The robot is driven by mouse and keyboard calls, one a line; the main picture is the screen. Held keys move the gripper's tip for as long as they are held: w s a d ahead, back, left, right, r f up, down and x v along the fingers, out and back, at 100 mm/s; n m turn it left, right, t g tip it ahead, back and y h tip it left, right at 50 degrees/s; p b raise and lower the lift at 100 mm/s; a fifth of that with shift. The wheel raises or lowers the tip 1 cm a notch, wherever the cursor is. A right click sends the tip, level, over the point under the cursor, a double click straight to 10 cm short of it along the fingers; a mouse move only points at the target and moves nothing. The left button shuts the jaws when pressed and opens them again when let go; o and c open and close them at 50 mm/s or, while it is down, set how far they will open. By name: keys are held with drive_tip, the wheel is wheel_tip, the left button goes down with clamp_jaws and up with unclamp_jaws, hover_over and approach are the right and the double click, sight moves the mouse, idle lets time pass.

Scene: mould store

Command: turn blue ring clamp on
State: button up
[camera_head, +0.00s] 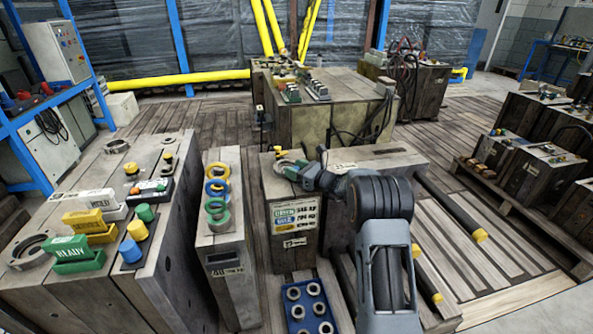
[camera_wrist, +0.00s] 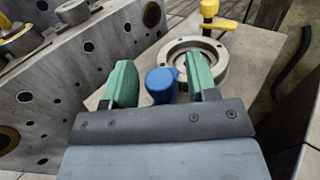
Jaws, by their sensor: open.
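In the wrist view a blue knob-like clamp (camera_wrist: 161,84) stands beside a grey metal ring (camera_wrist: 228,62) on a flat grey block top (camera_wrist: 113,42). My gripper (camera_wrist: 160,68) has two green fingers, open, one on each side of the blue clamp. A gap shows on both sides, and I cannot tell whether the fingers reach down around it. The clamp's lower part is hidden by my gripper. In the head view my gripper (camera_head: 290,166) is low over the labelled block (camera_head: 294,250), and the blue clamp is hidden there.
A yellow clamp (camera_wrist: 211,20) stands at the ring's far side. A plate with several holes (camera_wrist: 40,100) rises at left. In the head view, yellow, blue and green rings (camera_head: 217,187) lie on a narrow block (camera_head: 226,255). A blue tray (camera_head: 310,308) sits below.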

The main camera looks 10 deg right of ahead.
drive_tip(key=shift+c, duration=0.4)
drive_tip(key=c, duration=0.8)
drive_tip(key=m+t+h+b, duration=0.2)
drive_tip(key=h, duration=0.1)
drive_tip(key=shift+a+f+m+b, duration=0.1)
drive_tip(key=shift+f+m+b, duration=0.05)
drive_tip(key=shift+m+b, duration=0.2)
drive_tip(key=shift+r+m+t+h, duration=0.25)
drive_tip(key=shift+t+h, duration=0.25)
drive_tip(key=shift+h, duration=0.2)
drive_tip(key=o, duration=0.9)
drive_tip(key=shift+f, duration=0.1)
drive_tip(key=p+v, duration=0.3)
drive_tip(key=v, duration=1.1)
drive_tip(key=shift+w, duration=0.1)
